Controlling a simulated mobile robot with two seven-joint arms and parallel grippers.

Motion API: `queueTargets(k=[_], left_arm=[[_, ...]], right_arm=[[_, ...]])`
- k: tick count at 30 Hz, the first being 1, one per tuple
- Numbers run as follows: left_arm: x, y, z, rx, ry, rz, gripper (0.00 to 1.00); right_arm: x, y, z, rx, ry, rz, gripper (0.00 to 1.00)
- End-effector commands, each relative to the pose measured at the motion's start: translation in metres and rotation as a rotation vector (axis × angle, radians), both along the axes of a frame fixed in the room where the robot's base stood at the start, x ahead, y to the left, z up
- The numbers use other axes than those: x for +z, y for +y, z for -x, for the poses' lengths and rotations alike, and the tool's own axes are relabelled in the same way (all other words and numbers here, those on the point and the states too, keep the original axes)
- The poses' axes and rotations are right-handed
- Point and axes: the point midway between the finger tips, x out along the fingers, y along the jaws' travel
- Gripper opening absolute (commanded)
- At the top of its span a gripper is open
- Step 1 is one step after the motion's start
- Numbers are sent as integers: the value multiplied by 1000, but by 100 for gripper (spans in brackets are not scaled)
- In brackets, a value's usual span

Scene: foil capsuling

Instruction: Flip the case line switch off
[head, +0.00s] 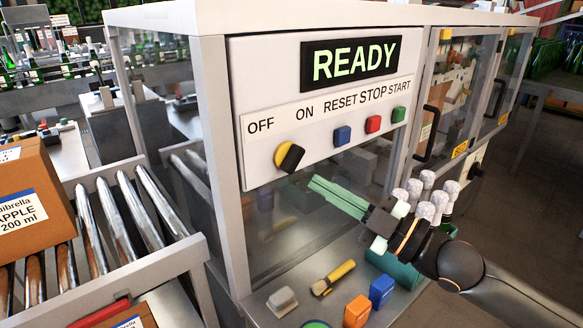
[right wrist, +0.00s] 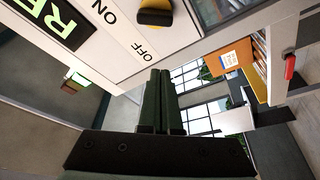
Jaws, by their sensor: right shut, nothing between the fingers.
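The switch is a black and yellow rotary knob (head: 289,157) on the white control panel (head: 270,75), below the printed OFF and ON labels. I cannot tell which label it points to. The knob also shows at the top of the right wrist view (right wrist: 155,12), beside the OFF and ON lettering. My right gripper (head: 314,184) is shut and empty. Its green fingers are just below and right of the knob in the head view, apart from it. The fingers also show closed together in the right wrist view (right wrist: 165,78). My left gripper is not in view.
Blue (head: 342,135), red (head: 373,124) and green (head: 399,114) buttons sit right of the knob, under a READY display (head: 350,62). A roller conveyor (head: 150,205) lies left.

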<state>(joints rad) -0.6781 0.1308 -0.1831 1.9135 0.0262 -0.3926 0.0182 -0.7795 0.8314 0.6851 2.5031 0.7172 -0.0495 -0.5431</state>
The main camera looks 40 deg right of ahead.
Motion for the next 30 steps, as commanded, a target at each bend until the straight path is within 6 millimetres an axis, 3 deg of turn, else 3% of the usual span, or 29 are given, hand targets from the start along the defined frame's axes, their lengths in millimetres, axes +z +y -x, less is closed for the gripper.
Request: queueTargets(k=[12, 30], left_arm=[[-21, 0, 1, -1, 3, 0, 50], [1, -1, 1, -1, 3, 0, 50]], right_arm=[[5, 8, -23, 0, -5, 1, 0], [19, 25, -72, -1, -1, -1, 0]])
